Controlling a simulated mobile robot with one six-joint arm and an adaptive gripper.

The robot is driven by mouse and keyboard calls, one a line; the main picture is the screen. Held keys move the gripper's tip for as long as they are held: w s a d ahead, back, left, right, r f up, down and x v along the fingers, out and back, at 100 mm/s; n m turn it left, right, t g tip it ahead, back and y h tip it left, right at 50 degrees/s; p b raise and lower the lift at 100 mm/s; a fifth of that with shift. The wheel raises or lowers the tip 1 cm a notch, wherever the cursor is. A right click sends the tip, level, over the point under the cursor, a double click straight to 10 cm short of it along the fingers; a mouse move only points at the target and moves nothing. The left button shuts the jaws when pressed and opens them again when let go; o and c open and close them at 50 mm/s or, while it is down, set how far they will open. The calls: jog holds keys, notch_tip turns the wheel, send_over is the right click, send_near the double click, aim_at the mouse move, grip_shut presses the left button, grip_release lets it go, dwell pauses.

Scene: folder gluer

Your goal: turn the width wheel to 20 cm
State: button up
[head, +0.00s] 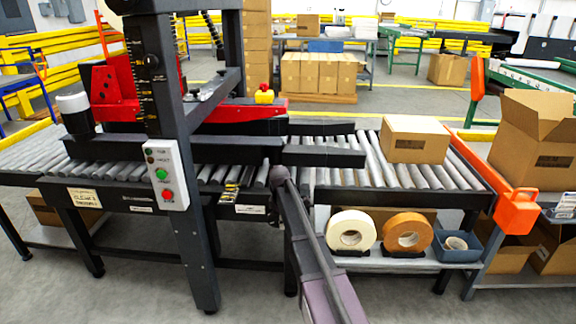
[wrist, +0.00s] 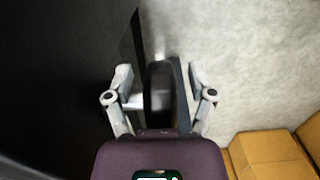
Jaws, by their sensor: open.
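In the wrist view my gripper (wrist: 160,78) is open, with one finger on each side of a dark rounded part, seen nearly edge-on, that looks like the width wheel (wrist: 159,88). Gaps show between the fingers and the wheel, though a light shaft or bar lies by the left finger. In the head view my arm reaches to the front rail of the roller conveyor (head: 400,185), and it hides the gripper and most or all of the wheel. A small yellow-and-black strip (head: 230,191) sits on the rail left of my arm. No width reading is legible.
A dark upright post (head: 190,230) with a button panel (head: 166,175) stands left of my arm. A carton (head: 415,139) rests on the rollers. Tape rolls (head: 351,232) sit on a shelf at right. Open floor lies in front.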

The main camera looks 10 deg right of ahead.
jog(key=shift+d+y, duration=0.1)
jog(key=shift+y, duration=0.2)
notch_tip(320, 180, up, 14)
jog(key=p, duration=1.5)
jog(key=s+a+r+m+p, duration=0.1)
jog(key=s+r+m+p, duration=0.5)
jog(key=s+r+p, duration=0.7)
notch_tip(320, 180, up, 4)
jog(key=shift+a+f+m+p, duration=0.25)
jog(key=shift+m+p, duration=0.05)
jog(key=shift+p, duration=0.95)
jog(key=shift+s, duration=0.2)
jog(key=s+a+m, duration=0.1)
jog(key=s+m, duration=0.6)
jog(key=s, duration=0.8)
jog(key=shift+m, duration=0.4)
